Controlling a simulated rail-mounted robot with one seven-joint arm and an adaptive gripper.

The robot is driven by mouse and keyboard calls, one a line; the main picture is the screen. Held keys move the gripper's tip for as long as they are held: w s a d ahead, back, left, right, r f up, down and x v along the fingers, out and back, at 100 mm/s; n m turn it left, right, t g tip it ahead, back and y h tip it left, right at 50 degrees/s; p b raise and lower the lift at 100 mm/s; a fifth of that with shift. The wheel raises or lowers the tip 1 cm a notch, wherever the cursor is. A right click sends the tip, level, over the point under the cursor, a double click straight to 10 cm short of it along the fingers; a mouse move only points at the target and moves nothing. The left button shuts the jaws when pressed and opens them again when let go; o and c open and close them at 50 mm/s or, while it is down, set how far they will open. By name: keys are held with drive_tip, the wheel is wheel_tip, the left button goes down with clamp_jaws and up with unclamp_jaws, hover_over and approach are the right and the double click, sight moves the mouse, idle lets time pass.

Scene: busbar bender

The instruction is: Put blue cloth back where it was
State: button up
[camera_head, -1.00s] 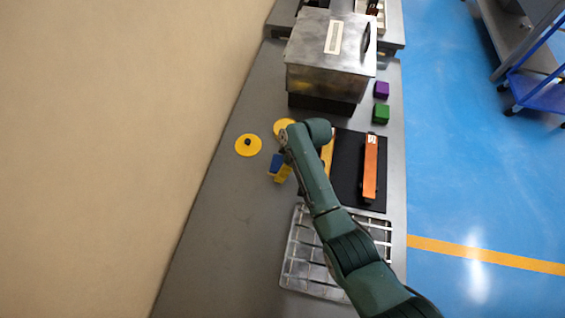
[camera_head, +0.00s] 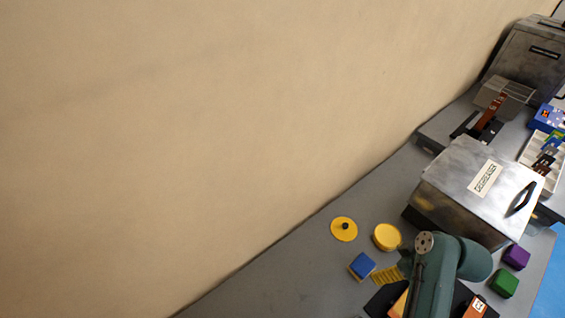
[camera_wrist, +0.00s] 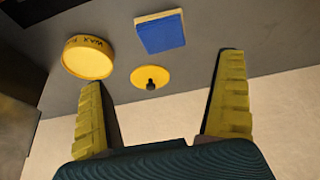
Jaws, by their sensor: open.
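The blue cloth (camera_head: 361,265) is a small blue square block on a thin yellow-tan layer, resting on the grey bench. It also shows in the wrist view (camera_wrist: 161,33), lying flat beyond the fingertips. My gripper (camera_wrist: 165,75) is open and empty, with yellow ridged fingers spread wide. In the head view my gripper (camera_head: 386,275) is partly hidden by my arm and sits just right of the cloth. A yellow lid with a black knob (camera_head: 344,228) and a round yellow wax tin (camera_head: 386,237) lie near the cloth.
A metal degreaser box (camera_head: 470,185) stands behind the arm. Purple (camera_head: 516,257) and green (camera_head: 504,283) blocks sit at the right. A beige wall (camera_head: 200,120) borders the bench (camera_head: 270,285), whose left part is clear. An orange bar (camera_head: 476,308) lies at the lower edge.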

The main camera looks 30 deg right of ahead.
drive_tip(key=w+a+r+t+h, duration=0.2)
drive_tip(key=w+a+r, duration=0.2)
drive_tip(key=w+r, duration=0.4)
drive_tip(key=w+a+r+t+h, duration=0.1)
drive_tip(key=w+a+r+t, duration=0.2)
drive_tip(key=w+r, duration=0.45)
drive_tip(key=w+a+r+t, duration=0.3)
drive_tip(key=a+r, duration=0.3)
drive_tip(key=r, duration=0.1)
drive_tip(key=w+a+r+t, duration=0.2)
drive_tip(key=w+a+r, duration=0.1)
drive_tip(key=a+r, duration=0.25)
drive_tip(key=s+a+r+t+y, duration=0.1)
drive_tip(key=s+a+r+t, duration=0.2)
drive_tip(key=a+r, duration=0.4)
drive_tip(key=s+a+r+m+t+y, duration=0.1)
drive_tip(key=s+a+r+t, duration=0.3)
drive_tip(key=a+r, duration=0.4)
wheel_tip(320, 180, up, 4)
drive_tip(key=shift+s+f+t, duration=0.25)
drive_tip(key=shift+s+t, duration=0.05)
drive_tip(key=shift+s, duration=0.1)
drive_tip(key=shift+a, duration=0.1)
wheel_tip(320, 180, up, 26)
drive_tip(key=p, duration=2.5)
drive_tip(key=shift+f+m+p, duration=0.25)
drive_tip(key=shift+m+p, duration=0.05)
drive_tip(key=shift+p, duration=0.05)
